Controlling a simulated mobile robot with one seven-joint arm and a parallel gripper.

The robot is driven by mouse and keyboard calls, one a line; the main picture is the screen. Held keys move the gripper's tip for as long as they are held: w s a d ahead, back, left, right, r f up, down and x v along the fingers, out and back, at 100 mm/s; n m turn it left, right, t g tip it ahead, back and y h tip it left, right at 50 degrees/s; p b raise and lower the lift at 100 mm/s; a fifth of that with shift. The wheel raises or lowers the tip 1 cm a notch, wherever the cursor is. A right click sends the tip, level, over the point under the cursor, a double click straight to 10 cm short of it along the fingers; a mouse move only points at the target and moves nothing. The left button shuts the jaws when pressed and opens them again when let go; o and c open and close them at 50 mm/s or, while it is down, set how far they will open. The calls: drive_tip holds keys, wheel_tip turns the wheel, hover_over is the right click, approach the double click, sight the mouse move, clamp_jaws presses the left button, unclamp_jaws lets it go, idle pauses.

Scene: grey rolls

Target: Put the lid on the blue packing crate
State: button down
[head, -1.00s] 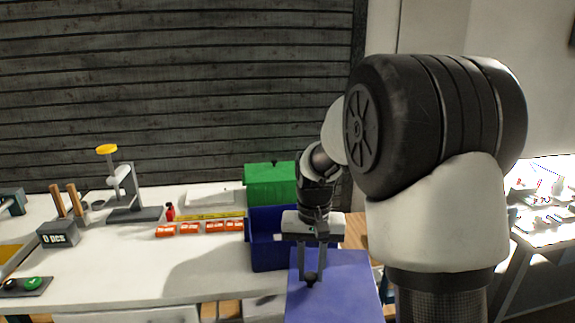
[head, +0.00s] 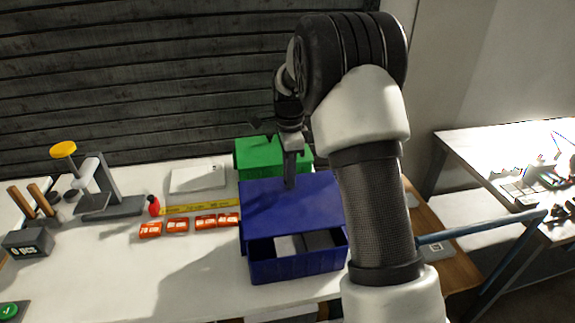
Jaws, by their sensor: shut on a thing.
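The blue packing crate (head: 300,268) stands on the white bench in the head view. Its front part is open, and grey contents show inside. The flat blue lid (head: 265,212) covers the rear part of the crate, set back from the front wall. I cannot tell whether it rests on the rim or hovers just above it. My gripper (head: 290,184) points down and is shut on the lid near its far edge; the grip itself is small and partly hidden.
A green box (head: 257,153) stands just behind the crate. Several orange packs (head: 205,222) and a yellow strip (head: 195,207) lie to its left. A white flat case (head: 197,179) lies behind them. The bench front left of the crate is clear.

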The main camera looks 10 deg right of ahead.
sight(289, 196)
drive_tip(key=shift+s, duration=0.15)
drive_tip(key=shift+r+p, duration=0.15)
drive_tip(key=shift+p, duration=0.25)
drive_tip(key=shift+f+b, duration=2.4)
drive_tip(key=shift+f, duration=2.05)
drive_tip(key=c, duration=1.4)
unclamp_jaws()
drive_tip(key=shift+r, duration=0.1)
drive_tip(key=r+p, duration=0.1)
drive_tip(key=r, duration=1.6)
drive_tip(key=shift+w+r, duration=0.15)
drive_tip(key=shift+w, duration=0.05)
